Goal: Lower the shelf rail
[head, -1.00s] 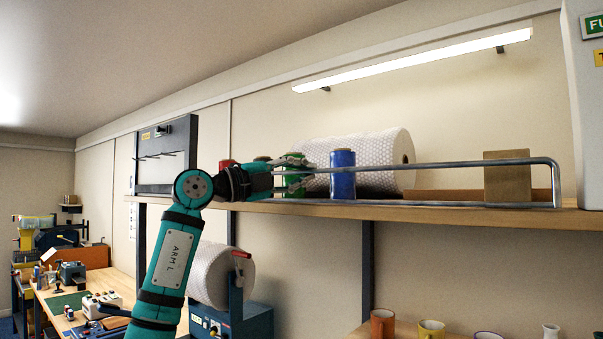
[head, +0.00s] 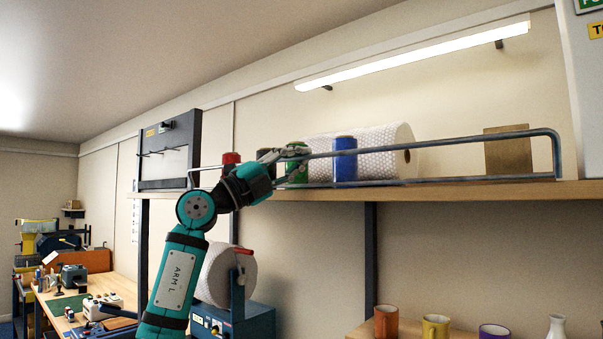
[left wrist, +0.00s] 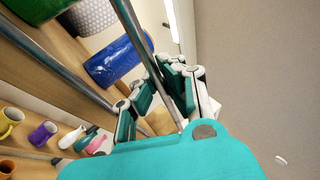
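The shelf rail (head: 450,142) is a grey metal loop along the front of the wall shelf (head: 480,192). It stands up, its top bar well above the board. My left gripper (head: 296,163) reaches up to the rail's left part from the front. In the left wrist view, the rail (left wrist: 142,45) runs between the fingers of my left gripper (left wrist: 162,88). The fingers look parted, with a gap beside the bar. Whether a pad touches the bar cannot be told. My right gripper is out of view.
Behind the rail stand a red spool (head: 231,158), a green spool (head: 302,171), a blue spool (head: 345,168), a bubble-wrap roll (head: 395,140) and a brown carton (head: 508,152). Mugs, including a yellow one (head: 435,328), stand on a lower surface. The space before the shelf is clear.

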